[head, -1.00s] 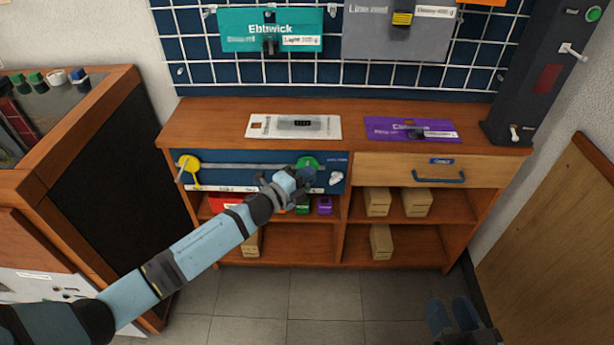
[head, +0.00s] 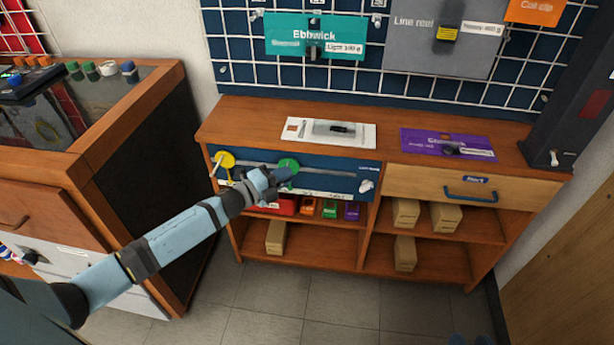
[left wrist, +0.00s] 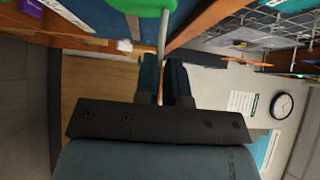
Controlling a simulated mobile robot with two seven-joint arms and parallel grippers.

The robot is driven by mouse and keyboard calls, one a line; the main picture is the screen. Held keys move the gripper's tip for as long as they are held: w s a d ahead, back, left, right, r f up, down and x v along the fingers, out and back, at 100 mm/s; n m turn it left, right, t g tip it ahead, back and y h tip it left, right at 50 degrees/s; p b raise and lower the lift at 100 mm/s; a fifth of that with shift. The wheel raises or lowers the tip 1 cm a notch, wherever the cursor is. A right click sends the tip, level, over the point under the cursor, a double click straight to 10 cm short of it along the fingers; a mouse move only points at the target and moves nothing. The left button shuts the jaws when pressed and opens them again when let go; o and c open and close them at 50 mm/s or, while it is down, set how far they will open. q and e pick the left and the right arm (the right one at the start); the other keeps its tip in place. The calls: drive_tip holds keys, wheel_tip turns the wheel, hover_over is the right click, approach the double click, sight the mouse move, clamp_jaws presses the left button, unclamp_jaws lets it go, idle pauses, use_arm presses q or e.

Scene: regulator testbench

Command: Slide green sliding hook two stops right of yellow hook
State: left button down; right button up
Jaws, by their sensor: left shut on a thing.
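The green sliding hook (head: 288,167) sits on a pale rail on the blue front panel of the low cabinet. The yellow hook (head: 225,160) is at the rail's left end, with a gap between the two. My left gripper (head: 270,180) is at the green hook and hides its lower part. In the left wrist view the green hook (left wrist: 140,5) is at the top edge. Its thin metal prong (left wrist: 163,40) runs down between the fingers of my left gripper (left wrist: 165,78), which are shut on it. Only a small part of my right gripper (head: 471,341) seems to show at the bottom edge.
The rail (head: 325,172) is bare right of the green hook, up to a white knob (head: 366,186). A drawer with a blue handle (head: 470,195) is beside the panel. Small coloured boxes and cartons fill shelves below. A wooden cabinet (head: 130,110) stands left.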

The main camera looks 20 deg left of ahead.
use_arm(q)
drive_tip(key=shift+s+a+f, duration=0.2)
drive_tip(key=shift+s+a, duration=0.05)
drive_tip(key=shift+a, duration=0.35)
drive_tip(key=shift+s+a+f, duration=0.15)
drive_tip(key=shift+s+a, duration=0.05)
drive_tip(key=shift+a, duration=0.4)
drive_tip(key=c, duration=1.3)
unclamp_jaws()
drive_tip(key=shift+r, duration=0.1)
